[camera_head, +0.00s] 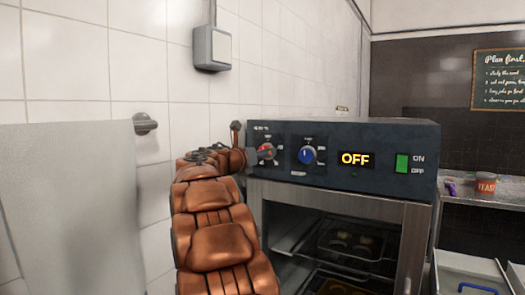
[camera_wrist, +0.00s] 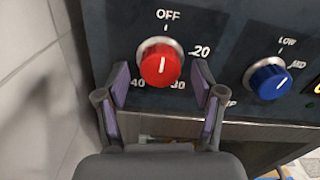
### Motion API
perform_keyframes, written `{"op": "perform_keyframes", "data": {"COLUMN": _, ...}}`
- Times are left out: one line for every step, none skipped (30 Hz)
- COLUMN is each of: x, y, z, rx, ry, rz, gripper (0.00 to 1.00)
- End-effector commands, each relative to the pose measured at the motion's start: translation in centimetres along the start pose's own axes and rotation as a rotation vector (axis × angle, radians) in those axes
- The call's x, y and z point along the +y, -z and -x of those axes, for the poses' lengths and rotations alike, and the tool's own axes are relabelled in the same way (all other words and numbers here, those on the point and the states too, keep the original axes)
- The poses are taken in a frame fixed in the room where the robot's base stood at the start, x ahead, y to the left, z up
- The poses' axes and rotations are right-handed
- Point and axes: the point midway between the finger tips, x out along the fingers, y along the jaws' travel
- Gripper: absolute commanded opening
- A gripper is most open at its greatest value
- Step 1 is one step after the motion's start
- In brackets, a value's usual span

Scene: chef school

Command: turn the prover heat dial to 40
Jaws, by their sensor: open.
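The red heat dial (camera_wrist: 160,64) is on the dark front panel of the prover, with OFF printed above it, 20 at right, 30 at lower right and 40 at lower left. Its white mark looks close to upright, toward OFF. My gripper (camera_wrist: 161,78) is open, with one purple-padded finger on each side of the dial's lower part. In the head view the red dial (camera_head: 266,152) is partly hidden by my gripper (camera_head: 249,157). The prover's display (camera_head: 355,159) reads OFF.
A blue dial (camera_head: 307,155) sits right of the red one. A green ON/OFF switch (camera_head: 402,163) is farther right. The prover's glass door (camera_head: 337,245) is below the panel, with trays inside. A tiled wall (camera_head: 160,60) is close on the left.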

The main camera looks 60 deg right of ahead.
Motion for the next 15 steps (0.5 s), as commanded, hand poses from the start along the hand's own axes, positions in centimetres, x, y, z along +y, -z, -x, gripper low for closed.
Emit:
{"op": "perform_keyframes", "data": {"x": -0.02, "y": -0.06, "z": -0.43, "rx": 0.001, "ry": 0.001, "rz": 0.0, "gripper": 0.68}}
{"op": "perform_keyframes", "data": {"x": -0.02, "y": -0.06, "z": -0.61, "rx": 0.001, "ry": 0.001, "rz": 0.0, "gripper": 0.68}}
{"op": "perform_keyframes", "data": {"x": -0.03, "y": -0.05, "z": -0.8, "rx": 0.001, "ry": 0.001, "rz": 0.0, "gripper": 0.68}}
{"op": "perform_keyframes", "data": {"x": -0.04, "y": -0.04, "z": -0.91, "rx": 0.0, "ry": 0.001, "rz": 0.0, "gripper": 0.68}}
{"op": "perform_keyframes", "data": {"x": -0.04, "y": -0.03, "z": -0.99, "rx": 0.0, "ry": 0.001, "rz": 0.0, "gripper": 0.68}}
{"op": "perform_keyframes", "data": {"x": -0.05, "y": -0.03, "z": -1.06, "rx": 0.0, "ry": 0.001, "rz": 0.0, "gripper": 0.68}}
{"op": "perform_keyframes", "data": {"x": -0.05, "y": -0.02, "z": -1.08, "rx": 0.0, "ry": 0.001, "rz": 0.0, "gripper": 0.68}}
{"op": "perform_keyframes", "data": {"x": -0.04, "y": -0.01, "z": -1.1, "rx": 0.0, "ry": 0.001, "rz": 0.0, "gripper": 0.68}}
{"op": "perform_keyframes", "data": {"x": -0.04, "y": 0.0, "z": -1.1, "rx": -0.001, "ry": 0.001, "rz": 0.0, "gripper": 0.68}}
{"op": "perform_keyframes", "data": {"x": -0.04, "y": 0.0, "z": -1.1, "rx": 0.0, "ry": 0.001, "rz": 0.0, "gripper": 0.68}}
{"op": "perform_keyframes", "data": {"x": -0.04, "y": 0.01, "z": -1.09, "rx": 0.0, "ry": 0.0, "rz": 0.0, "gripper": 0.68}}
{"op": "perform_keyframes", "data": {"x": -0.03, "y": 0.01, "z": -1.09, "rx": 0.0, "ry": 0.0, "rz": 0.0, "gripper": 0.68}}
{"op": "perform_keyframes", "data": {"x": -0.03, "y": 0.01, "z": -1.08, "rx": 0.0, "ry": 0.0, "rz": -0.001, "gripper": 0.68}}
{"op": "perform_keyframes", "data": {"x": -0.03, "y": 0.02, "z": -1.08, "rx": 0.0, "ry": 0.0, "rz": 0.0, "gripper": 0.66}}
{"op": "perform_keyframes", "data": {"x": -0.03, "y": 0.01, "z": -1.08, "rx": 0.0, "ry": 0.0, "rz": -0.001, "gripper": 0.62}}
